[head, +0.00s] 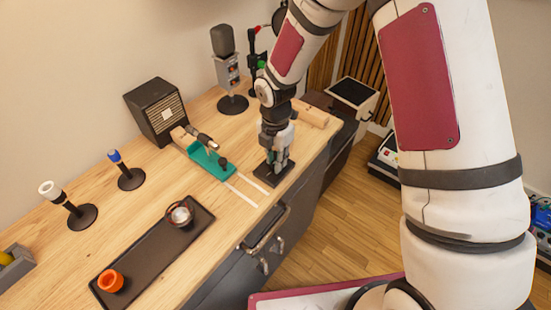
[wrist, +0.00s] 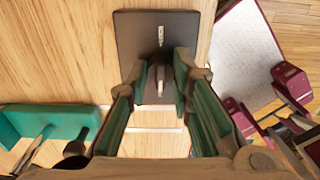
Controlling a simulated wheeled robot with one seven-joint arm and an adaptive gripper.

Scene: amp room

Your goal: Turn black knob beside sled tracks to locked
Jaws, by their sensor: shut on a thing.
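The black knob (wrist: 159,78) stands on a dark square plate (wrist: 133,40) with a small pale mark near its far part. The plate also shows in the head view (head: 262,181), beside the white sled tracks (head: 241,194). My gripper (wrist: 160,70) points down over the plate, its green-padded fingers closed on both sides of the knob. In the head view my gripper (head: 277,163) hides the knob. The teal sled (head: 213,164) sits at the tracks' far end, and also shows at the left in the wrist view (wrist: 60,120).
A microphone stand (head: 232,103) and a dark speaker box (head: 155,111) stand farther back. The counter's front edge is close to the plate.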

